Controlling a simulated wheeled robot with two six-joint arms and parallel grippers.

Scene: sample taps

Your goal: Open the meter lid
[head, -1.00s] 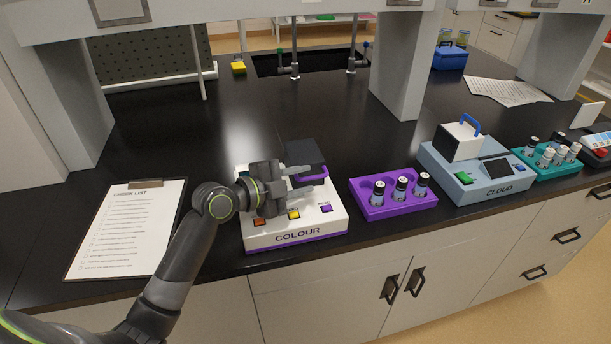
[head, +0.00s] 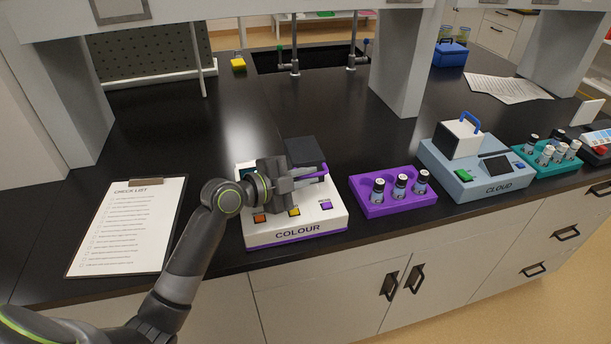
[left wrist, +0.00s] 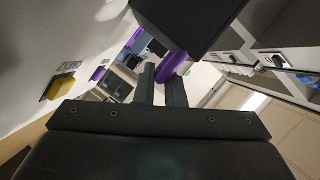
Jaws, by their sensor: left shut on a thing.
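The white colour meter (head: 297,236), lettered COLOUR, stands on the black bench with orange, yellow and purple buttons on its front. Its dark lid (head: 303,151) is at the back right of its top and shows as a dark block in the left wrist view (left wrist: 190,18). A purple handle (left wrist: 172,66) is on the lid. My left gripper (head: 322,172) is over the meter, its fingers shut on the handle. The gripper hides part of the meter's top. Whether the lid is slightly raised is hard to tell. My right gripper is not in view.
A purple rack (head: 390,207) with dark vials stands right of the meter. Beyond it are a blue-grey CLOUD meter (head: 480,187) and a teal vial rack (head: 570,168). A clipboard checklist (head: 127,228) lies to the left. The bench behind the meter is clear.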

